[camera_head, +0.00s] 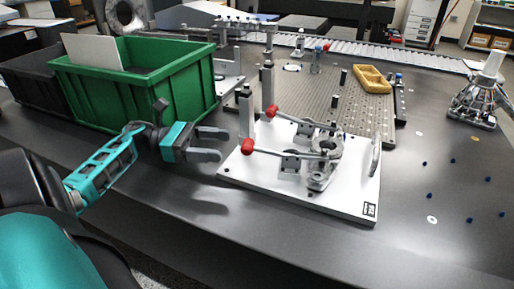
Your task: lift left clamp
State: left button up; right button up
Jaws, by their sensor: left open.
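A white fixture plate (345,203) lies on the dark table and carries two toggle clamps with red ball knobs. The nearer clamp's knob (247,146) is at the left; the farther clamp's knob (271,111) is just behind it. Both clamp arms reach right over a grey metal part (322,172), which they partly hide. My left gripper (210,144) is open and empty, its fingers pointing right toward the nearer knob, with a gap between them. My right gripper is not in view.
A green bin (150,90) stands behind my left gripper. Dark posts (246,112) rise behind the clamps. A perforated plate (320,95) with a yellow tray (372,79) lies farther back. Small blue pieces (429,195) are scattered at right. The front of the table is clear.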

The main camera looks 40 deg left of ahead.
aim_at(255, 148)
pick_arm(q)
jog(key=x, duration=0.9)
jog(key=shift+w+d, duration=0.15)
jog(key=shift+d, duration=0.1)
jog(key=shift+c, duration=0.3)
grip_shut()
